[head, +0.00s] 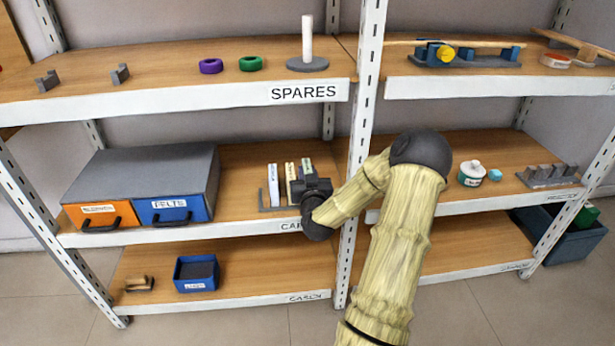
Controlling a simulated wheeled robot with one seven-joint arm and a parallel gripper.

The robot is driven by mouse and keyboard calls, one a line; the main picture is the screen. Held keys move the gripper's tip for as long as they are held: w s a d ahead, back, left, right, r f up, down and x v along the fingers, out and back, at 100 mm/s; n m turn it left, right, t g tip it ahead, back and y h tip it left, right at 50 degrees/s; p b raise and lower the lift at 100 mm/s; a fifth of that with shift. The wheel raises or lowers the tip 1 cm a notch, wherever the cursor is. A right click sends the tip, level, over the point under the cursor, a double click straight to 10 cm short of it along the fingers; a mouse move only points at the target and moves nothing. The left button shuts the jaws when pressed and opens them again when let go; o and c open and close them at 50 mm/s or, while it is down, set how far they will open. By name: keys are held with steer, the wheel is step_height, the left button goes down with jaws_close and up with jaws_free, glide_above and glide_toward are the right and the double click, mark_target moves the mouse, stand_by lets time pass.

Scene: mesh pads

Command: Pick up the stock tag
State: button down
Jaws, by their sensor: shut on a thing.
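Several thin upright pieces with small labels stand in a grey rack (264,200) on the middle shelf. The left piece (272,185) is white with blue, the middle piece (290,172) is cream, and the right piece (306,166) has a greenish top. The lettering is too small to read, so I cannot tell which one is the stock tag. My gripper (311,186) is at the rack's right end, shut on the right piece. The gripper and wrist hide that piece's lower part and the right end of the rack.
A grey cabinet (150,172) with orange and blue drawers stands left of the rack. A white shelving post (362,130) rises close right of my gripper, behind my arm. The upper shelf (170,70) is overhead. Free shelf surface lies between cabinet and rack.

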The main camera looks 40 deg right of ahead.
step_height(320, 180, up, 9)
steer(key=p, duration=0.3)
steer(key=shift+d+f, duration=0.1)
